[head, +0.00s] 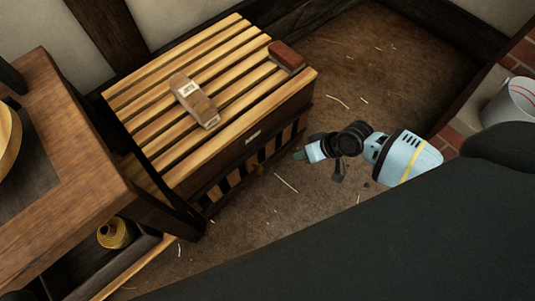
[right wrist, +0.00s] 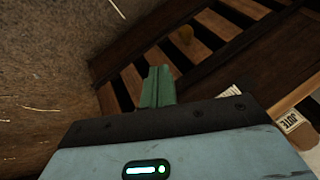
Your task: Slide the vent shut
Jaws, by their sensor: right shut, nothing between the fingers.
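The vent (head: 240,177) is the slatted lower front of a wooden slat-topped chest (head: 262,132). Dark gaps show between its slats. A small round brownish knob (head: 258,170) sits on it; the knob also shows in the right wrist view (right wrist: 186,35), beyond my fingertips. My right gripper (head: 299,154) is to the right of the vent in the head view, apart from the knob. Its green fingers (right wrist: 158,86) are together and empty, pointing toward the slatted front in the right wrist view. My left gripper is not in view.
On the chest top lie a labelled wooden block (head: 194,100) and a reddish-brown block (head: 286,56). A wooden bench (head: 95,190) stands close at left, with a yellow spool (head: 115,232) on its lower shelf. A bucket (head: 510,101) is at right. Straw-strewn floor (head: 345,85) is mostly free.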

